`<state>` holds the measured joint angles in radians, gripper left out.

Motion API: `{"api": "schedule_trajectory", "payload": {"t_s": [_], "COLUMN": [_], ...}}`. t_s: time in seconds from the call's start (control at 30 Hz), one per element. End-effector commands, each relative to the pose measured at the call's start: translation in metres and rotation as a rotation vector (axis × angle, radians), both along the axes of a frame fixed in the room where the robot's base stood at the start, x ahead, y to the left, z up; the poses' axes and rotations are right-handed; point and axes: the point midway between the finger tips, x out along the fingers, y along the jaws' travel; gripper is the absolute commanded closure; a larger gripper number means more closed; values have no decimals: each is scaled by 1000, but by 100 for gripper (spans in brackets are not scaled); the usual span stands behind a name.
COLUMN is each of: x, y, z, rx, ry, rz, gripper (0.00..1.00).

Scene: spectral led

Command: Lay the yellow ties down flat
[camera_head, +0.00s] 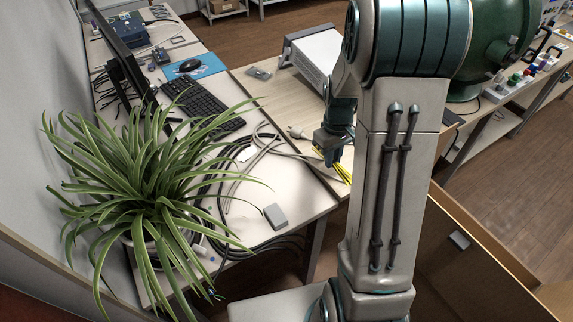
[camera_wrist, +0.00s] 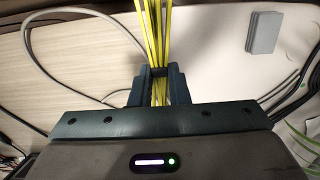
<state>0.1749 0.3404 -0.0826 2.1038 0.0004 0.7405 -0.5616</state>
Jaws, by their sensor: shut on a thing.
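The yellow ties (camera_wrist: 154,32) are a bundle of long thin strips. In the wrist view they run from between my fingers up to the top edge of the picture. My gripper (camera_wrist: 157,75) is shut on them. In the head view my gripper (camera_head: 328,145) is over the desk edge, partly behind my arm. The yellow ties (camera_head: 343,173) show just below it, by the edge of the pale desk (camera_head: 300,200). Their far ends are hidden or out of view, and I cannot tell whether they touch the desk.
A grey cable (camera_wrist: 60,70) curves across the desk beside my gripper. A small grey box (camera_wrist: 264,32) lies to the right. A keyboard (camera_head: 205,103), a mouse (camera_head: 189,66), a leafy plant (camera_head: 150,185) and a white instrument (camera_head: 318,58) stand around. Some bare desk shows near the box.

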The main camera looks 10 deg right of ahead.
Motion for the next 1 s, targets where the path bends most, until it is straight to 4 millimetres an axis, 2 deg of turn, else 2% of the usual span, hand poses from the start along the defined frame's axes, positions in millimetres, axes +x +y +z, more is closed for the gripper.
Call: {"api": "schedule_trajectory", "payload": {"t_s": [0.17,0.4,0.6,0.77,1.0], "x": [6,31,48,53,52], "y": [13,62,92,101,101], "z": [-7,-40,-61,-69,-98], "rx": [1,1,0,1,0], "ry": [5,6,3,1,4], "rz": [13,12,8,7,6], "gripper": [100,100,100,100,100]}}
